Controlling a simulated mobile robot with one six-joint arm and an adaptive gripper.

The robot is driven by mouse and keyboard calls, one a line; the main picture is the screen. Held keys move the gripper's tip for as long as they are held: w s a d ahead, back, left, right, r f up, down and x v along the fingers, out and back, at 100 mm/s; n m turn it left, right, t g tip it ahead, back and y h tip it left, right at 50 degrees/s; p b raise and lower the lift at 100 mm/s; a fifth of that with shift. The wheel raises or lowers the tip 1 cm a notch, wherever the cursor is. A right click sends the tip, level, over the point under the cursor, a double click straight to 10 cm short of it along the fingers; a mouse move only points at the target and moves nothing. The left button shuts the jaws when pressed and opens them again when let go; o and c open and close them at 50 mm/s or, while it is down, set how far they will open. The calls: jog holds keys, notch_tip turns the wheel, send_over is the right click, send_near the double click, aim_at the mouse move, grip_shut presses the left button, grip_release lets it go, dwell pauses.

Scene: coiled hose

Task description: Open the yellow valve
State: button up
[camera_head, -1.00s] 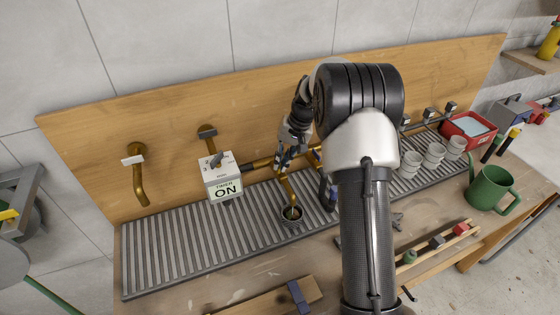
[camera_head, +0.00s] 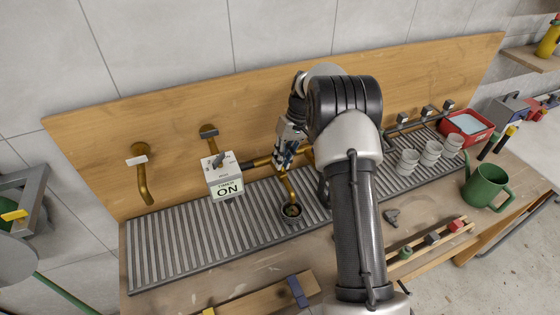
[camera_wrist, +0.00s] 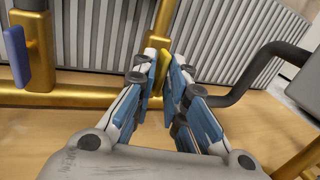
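The yellow valve handle (camera_wrist: 163,70) shows in the wrist view as a narrow upright lever between my fingertips, in front of a brass pipe. My gripper (camera_wrist: 162,80) is closed in on it, with a finger close against each side. The fingers cover part of the handle. In the head view, my gripper (camera_head: 285,157) is at the brass pipework above the brass spout (camera_head: 287,188); the yellow handle cannot be made out there. A blue valve handle (camera_wrist: 17,57) is on the brass pipe left of my fingers in the wrist view.
A small cup (camera_head: 291,212) stands under the spout on the slatted drain grate (camera_head: 190,245). A white timer box (camera_head: 224,178) marked ON is to the left. A dark bent pipe (camera_wrist: 262,65) is right of my fingers. White cups (camera_head: 431,153) and a green watering can (camera_head: 486,187) are farther right.

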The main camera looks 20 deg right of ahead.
jog(key=shift+o, duration=0.5)
jog(key=shift+r, duration=0.1)
jog(key=shift+w+r, duration=0.1)
jog(key=shift+r, duration=0.2)
notch_tip(320, 180, up, 6)
jog(key=p, duration=0.5)
jog(key=shift+r, duration=0.15)
